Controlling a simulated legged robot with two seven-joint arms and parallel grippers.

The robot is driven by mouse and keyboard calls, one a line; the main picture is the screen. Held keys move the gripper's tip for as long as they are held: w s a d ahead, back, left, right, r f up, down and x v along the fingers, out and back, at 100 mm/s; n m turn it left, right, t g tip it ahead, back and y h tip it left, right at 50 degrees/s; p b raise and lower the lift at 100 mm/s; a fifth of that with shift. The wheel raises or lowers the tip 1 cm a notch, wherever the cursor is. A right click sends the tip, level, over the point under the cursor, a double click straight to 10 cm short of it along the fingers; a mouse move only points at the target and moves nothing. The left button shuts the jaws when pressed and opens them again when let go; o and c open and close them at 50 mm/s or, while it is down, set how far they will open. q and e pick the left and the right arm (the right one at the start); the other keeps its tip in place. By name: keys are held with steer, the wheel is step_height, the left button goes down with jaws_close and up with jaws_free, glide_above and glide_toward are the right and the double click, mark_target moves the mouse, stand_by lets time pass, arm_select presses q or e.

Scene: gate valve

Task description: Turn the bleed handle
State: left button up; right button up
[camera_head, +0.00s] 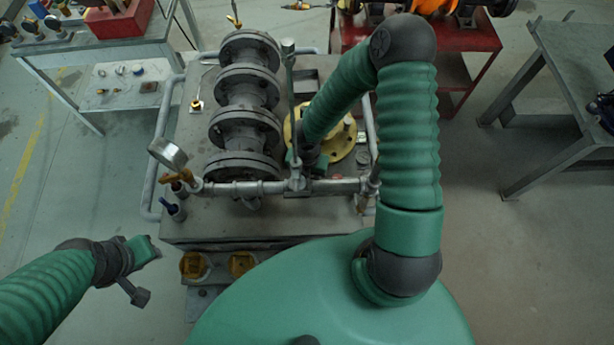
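A metal pipe (245,187) runs across the front of the grey valve stand, with a pressure gauge (167,155) at its left end. A long thin upright metal rod (291,100) rises from the pipe's middle. I cannot tell for sure which of these is the bleed handle. My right gripper (299,160) is beside the rod's lower end, mostly hidden by its own arm. Contact there is unclear. My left gripper (148,268) hangs left of the stand, apart from it, with no object visible in it.
A large flanged valve body (244,108) and a yellow flange (341,139) stand on the stand's top (200,220). Grey tables (106,50) and (575,55) are at the upper left and right. A red cart (478,36) is behind. The left floor is clear.

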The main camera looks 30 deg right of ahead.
steer(key=shift+a, duration=0.25)
jaws_close()
steer(key=shift+c, duration=1.5)
jaws_free()
steer(key=shift+s, duration=0.1)
steer(key=shift+d, duration=0.1)
jaws_close()
steer(key=shift+m, duration=0.4)
jaws_free()
steer(key=m, duration=0.6)
steer(key=shift+m, duration=0.4)
steer(key=m, duration=0.5)
jaws_close()
jaws_free()
steer(key=shift+r+m, duration=0.1)
steer(key=shift+m, duration=2)
